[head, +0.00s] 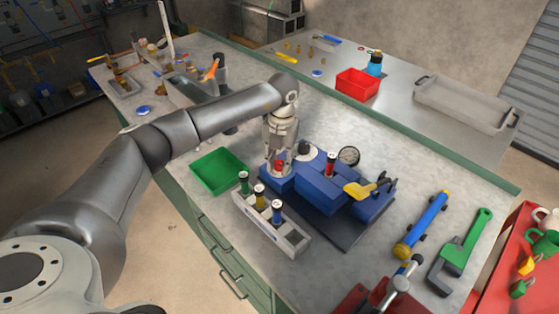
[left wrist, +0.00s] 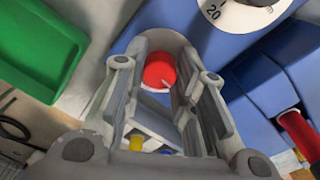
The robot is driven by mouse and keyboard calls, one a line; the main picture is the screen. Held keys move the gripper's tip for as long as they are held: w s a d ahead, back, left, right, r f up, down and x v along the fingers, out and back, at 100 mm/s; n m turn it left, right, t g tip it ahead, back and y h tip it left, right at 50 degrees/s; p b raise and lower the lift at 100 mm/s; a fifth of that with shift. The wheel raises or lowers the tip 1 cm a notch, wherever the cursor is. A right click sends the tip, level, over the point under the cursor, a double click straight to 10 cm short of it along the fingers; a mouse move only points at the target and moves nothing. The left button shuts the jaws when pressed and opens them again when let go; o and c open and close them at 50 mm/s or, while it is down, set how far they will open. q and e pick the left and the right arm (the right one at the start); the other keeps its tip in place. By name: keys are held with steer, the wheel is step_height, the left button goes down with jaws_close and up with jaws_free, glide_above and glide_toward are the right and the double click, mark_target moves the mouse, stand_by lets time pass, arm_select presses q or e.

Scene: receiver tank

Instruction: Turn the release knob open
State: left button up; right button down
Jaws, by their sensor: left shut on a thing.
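The blue receiver tank unit (head: 325,193) stands on the workbench. A red knob (head: 279,165), which I take as the release knob, sits at its left end. My left gripper (head: 278,168) points down over that end with its fingers around the red knob. In the left wrist view, the red knob (left wrist: 159,71) shows between the two fingers of my left gripper (left wrist: 160,80), shut on it. A white dial with the number 20 (left wrist: 240,10) is beside it on the blue body. The knob's base is partly hidden.
A green tray (head: 218,171) lies left of the unit. A grey rack (head: 262,224) with several coloured cylinders stands in front. A gauge (head: 349,156) and a yellow handle (head: 360,190) are at the unit's right.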

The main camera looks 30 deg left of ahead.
mark_target(281, 163)
arm_select(q)
steer(key=shift+n, duration=0.5)
steer(key=o, duration=1.1)
steer(key=shift+c, duration=0.2)
steer(key=shift+r, duration=0.15)
step_height(281, 163, up, 12)
steer(key=shift+d, duration=0.2)
